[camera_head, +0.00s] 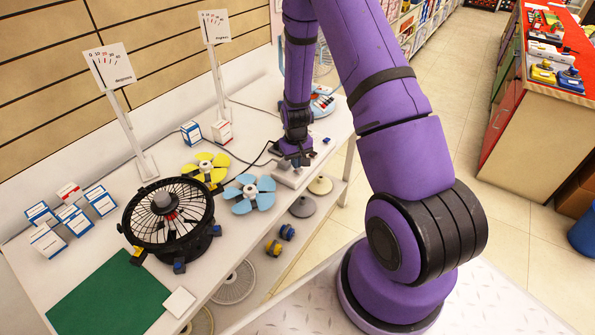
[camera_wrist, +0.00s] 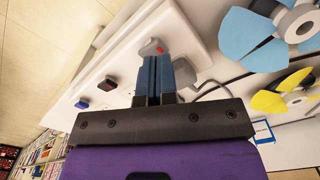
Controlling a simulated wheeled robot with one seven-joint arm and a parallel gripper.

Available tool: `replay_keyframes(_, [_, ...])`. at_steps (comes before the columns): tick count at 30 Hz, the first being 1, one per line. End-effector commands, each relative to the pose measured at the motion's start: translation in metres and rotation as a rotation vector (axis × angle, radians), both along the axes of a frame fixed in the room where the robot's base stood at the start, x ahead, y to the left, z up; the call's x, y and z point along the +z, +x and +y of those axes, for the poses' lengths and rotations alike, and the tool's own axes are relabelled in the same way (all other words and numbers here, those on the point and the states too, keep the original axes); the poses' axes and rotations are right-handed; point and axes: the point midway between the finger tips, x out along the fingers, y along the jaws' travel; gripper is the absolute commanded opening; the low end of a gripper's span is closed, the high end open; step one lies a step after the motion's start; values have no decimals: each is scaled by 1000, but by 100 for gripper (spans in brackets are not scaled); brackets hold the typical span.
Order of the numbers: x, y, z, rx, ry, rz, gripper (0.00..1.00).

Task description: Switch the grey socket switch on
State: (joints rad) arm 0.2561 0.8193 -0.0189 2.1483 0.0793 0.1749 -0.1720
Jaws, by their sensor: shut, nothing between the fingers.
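The grey switch (camera_wrist: 152,46), with a red mark on its side, sits on a white socket board (camera_wrist: 187,40) in the wrist view. My gripper (camera_wrist: 155,60) is shut and empty, with its fingertips right at the near edge of the grey switch; I cannot tell whether they touch it. Dark switches (camera_wrist: 107,84) stand farther along the same board. In the head view my gripper (camera_head: 297,160) is low over the white board (camera_head: 288,180) near the table's front edge. My gripper partly hides the board there.
Small boxes (camera_head: 222,132) and two gauge stands (camera_head: 132,120) are behind.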

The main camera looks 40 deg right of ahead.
Motion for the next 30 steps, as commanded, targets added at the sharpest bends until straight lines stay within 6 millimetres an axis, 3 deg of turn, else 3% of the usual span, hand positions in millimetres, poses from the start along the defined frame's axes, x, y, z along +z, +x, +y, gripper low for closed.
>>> replay_keyframes(30, [-13,0,0,0,0,0,0])
